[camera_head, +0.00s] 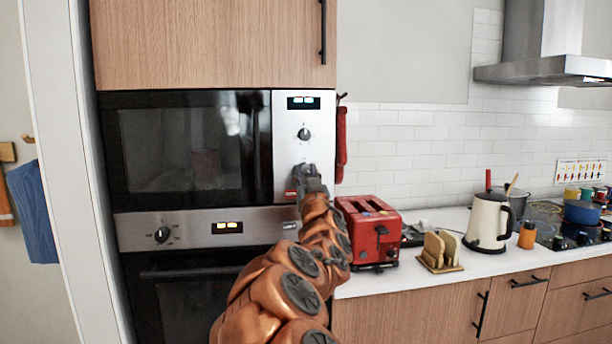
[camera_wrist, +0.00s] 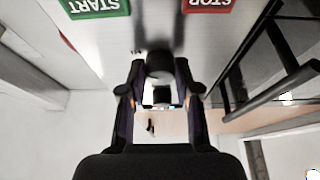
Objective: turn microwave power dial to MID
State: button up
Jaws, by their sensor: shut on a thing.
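The built-in microwave (camera_head: 185,150) has a silver control panel (camera_head: 284,150) on its right side, with a lit display (camera_head: 303,103) at the top. A round upper dial (camera_head: 304,134) sits below the display, uncovered. My gripper (camera_head: 306,170) is at the panel below that dial and hides what is there in the head view. In the wrist view my gripper (camera_wrist: 161,75) is shut on a dark lower dial (camera_wrist: 160,62), one finger on each side. The upper dial shows beyond it (camera_wrist: 161,95). I cannot read any power marks or the held dial's pointer.
Upside-down in the wrist view are a green START button (camera_wrist: 95,8) and a red STOP button (camera_wrist: 208,5). An oven panel (camera_head: 185,232) lies below the microwave. A red toaster (camera_head: 370,230) stands on the counter close right of my arm.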

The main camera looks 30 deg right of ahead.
grip_shut()
jog(key=shift+n, duration=0.3)
jog(key=n+y, duration=0.1)
jog(key=n+p, duration=0.1)
jog(key=n, duration=0.1)
jog(key=n+y+p, duration=0.1)
jog(key=shift+s+d+r+n+t+y, duration=0.1)
jog(key=shift+d+n+t+y, duration=0.2)
jog(key=shift+n+t, duration=0.1)
jog(key=n+y+p, duration=0.1)
jog(key=n+y, duration=0.1)
jog(key=n, duration=0.2)
jog(key=shift+d, duration=0.1)
jog(key=n+y+p, duration=0.1)
jog(key=n, duration=0.2)
jog(key=shift+r+y+p, duration=0.15)
jog(key=shift+y+p, duration=0.15)
jog(key=shift+n+g+y+p, duration=0.6)
jog(key=shift+n, duration=1.2)
